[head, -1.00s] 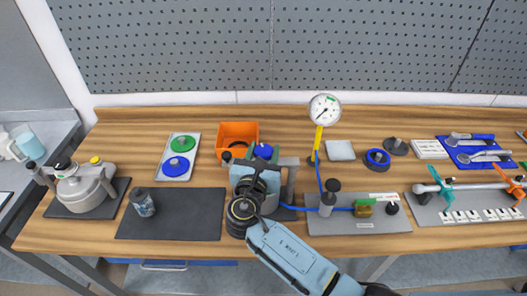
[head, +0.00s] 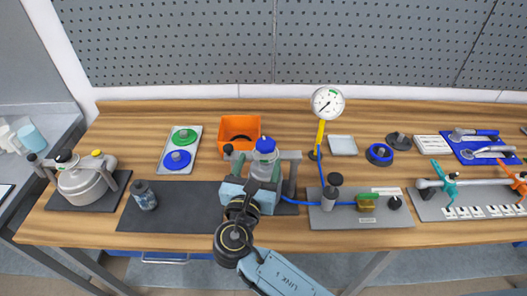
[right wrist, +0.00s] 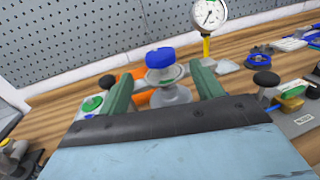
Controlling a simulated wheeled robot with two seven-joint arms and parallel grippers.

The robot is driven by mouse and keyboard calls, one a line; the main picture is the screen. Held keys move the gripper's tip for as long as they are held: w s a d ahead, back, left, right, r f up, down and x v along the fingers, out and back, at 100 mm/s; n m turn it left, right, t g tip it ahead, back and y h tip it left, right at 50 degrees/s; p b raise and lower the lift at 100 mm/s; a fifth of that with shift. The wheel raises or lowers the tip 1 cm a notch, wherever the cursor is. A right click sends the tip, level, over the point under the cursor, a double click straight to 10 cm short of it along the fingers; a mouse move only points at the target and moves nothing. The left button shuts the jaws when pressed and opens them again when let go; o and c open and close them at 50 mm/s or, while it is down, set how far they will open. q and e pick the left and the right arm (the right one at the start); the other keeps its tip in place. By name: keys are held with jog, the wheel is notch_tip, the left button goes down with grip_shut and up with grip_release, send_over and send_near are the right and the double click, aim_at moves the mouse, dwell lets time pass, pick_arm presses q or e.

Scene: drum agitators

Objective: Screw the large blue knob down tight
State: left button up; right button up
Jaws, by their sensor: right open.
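A blue knob (head: 265,145) tops a pale, see-through round body at the middle of the bench. In the right wrist view the knob (right wrist: 160,57) stands upright above a stepped grey-white body. My right gripper (head: 257,166) comes in from the front, open. Its two green fingers lie on either side of that body in the right wrist view (right wrist: 162,86), with a gap on each side. The knob appears beyond the fingertips, and no contact with it shows. My gripper's housing hides the base of the stand in the head view. My left gripper is out of view.
A grey crossbar (head: 292,155) stands close by on the right. An orange bin (head: 239,122) is behind, and a pressure gauge (head: 327,103) stands to the right. A plate with green and blue discs (head: 193,143) lies left. The dark mat (head: 180,218) is mostly bare.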

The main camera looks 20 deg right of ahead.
jog(key=v, duration=0.6)
jog(key=shift+b, duration=0.35)
